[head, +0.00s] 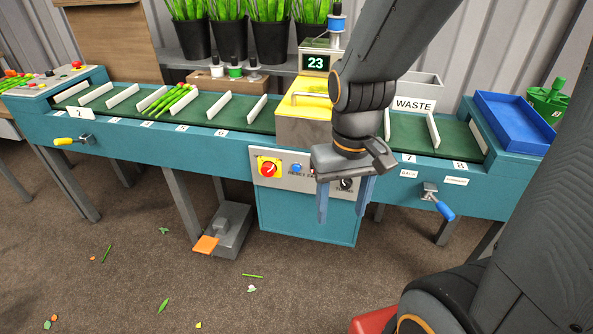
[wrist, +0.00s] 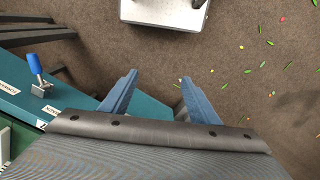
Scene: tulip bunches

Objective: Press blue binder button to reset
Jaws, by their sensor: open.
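The blue button (head: 296,168) is on the grey control panel (head: 281,180) at the front of the binder, just right of a red knob on a yellow plate (head: 269,168). The binder's yellow housing (head: 304,126) stands above the panel. My gripper (head: 343,204) points down in front of the panel's right part, right of the blue button and apart from it. Its two blue fingers are spread with nothing between them. In the wrist view the open fingers (wrist: 152,95) have brown floor between them, and the blue button does not show there.
A blue-handled lever (head: 440,207) is on the front at the right, and a yellow-handled one (head: 68,141) at the left. A foot pedal (head: 206,244) stands on the floor below. A display (head: 316,62) reads 23. A blue tray (head: 515,117) sits at the right end.

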